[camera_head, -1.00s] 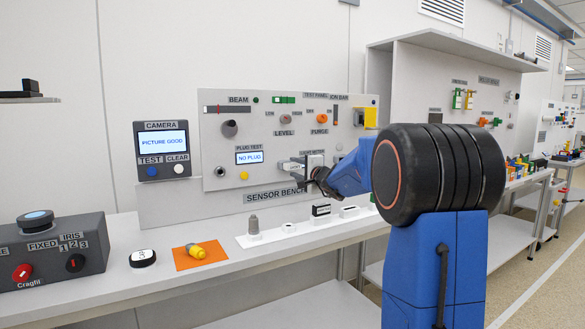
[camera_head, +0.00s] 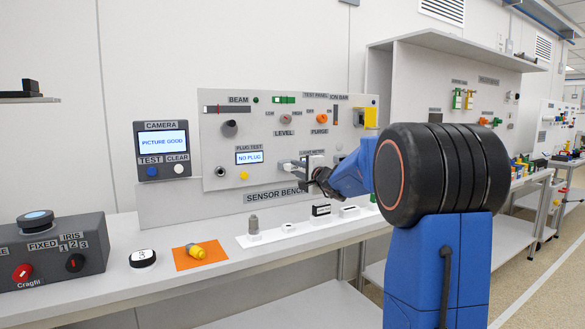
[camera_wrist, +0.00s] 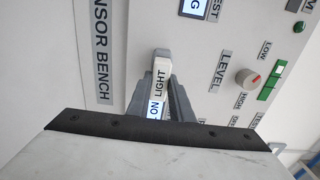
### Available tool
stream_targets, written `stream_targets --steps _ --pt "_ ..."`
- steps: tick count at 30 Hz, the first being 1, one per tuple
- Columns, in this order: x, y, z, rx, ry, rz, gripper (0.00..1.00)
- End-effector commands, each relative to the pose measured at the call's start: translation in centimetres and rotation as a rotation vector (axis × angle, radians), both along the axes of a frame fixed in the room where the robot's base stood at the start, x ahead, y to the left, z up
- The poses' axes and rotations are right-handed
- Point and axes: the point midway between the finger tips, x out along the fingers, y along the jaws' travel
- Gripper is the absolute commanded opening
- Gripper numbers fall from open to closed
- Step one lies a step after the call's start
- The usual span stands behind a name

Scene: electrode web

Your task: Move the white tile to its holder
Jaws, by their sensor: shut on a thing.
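My gripper (camera_head: 310,175) is at the light-meter area of the upright sensor panel (camera_head: 225,115). In the wrist view its grey fingers (camera_wrist: 157,98) are shut on a pale piece (camera_wrist: 162,55), which looks like the white tile. The piece is small, and the fingers hide part of it. A light-meter label and a lit readout show around the fingers. I cannot tell whether the piece touches the panel. A white strip (camera_head: 268,239) on the bench holds several small fixtures, including a white one (camera_head: 349,211) and a black-and-white one (camera_head: 321,210). I cannot tell which is the tile's holder.
A yellow plug (camera_head: 196,251) lies on an orange mat (camera_head: 184,264). A round black-and-white disc (camera_head: 142,258) sits to its left. A grey control box (camera_head: 50,258) stands at far left. The camera monitor (camera_head: 161,150) reads "PICTURE GOOD". The front bench edge is clear.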

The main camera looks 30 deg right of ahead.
Motion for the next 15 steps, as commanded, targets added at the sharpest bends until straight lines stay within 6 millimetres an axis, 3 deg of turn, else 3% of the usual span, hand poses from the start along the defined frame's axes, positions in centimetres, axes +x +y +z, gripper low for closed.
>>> stream_targets --steps 15 --pt "-0.54 -0.03 0.01 0.000 0.000 0.000 0.00"
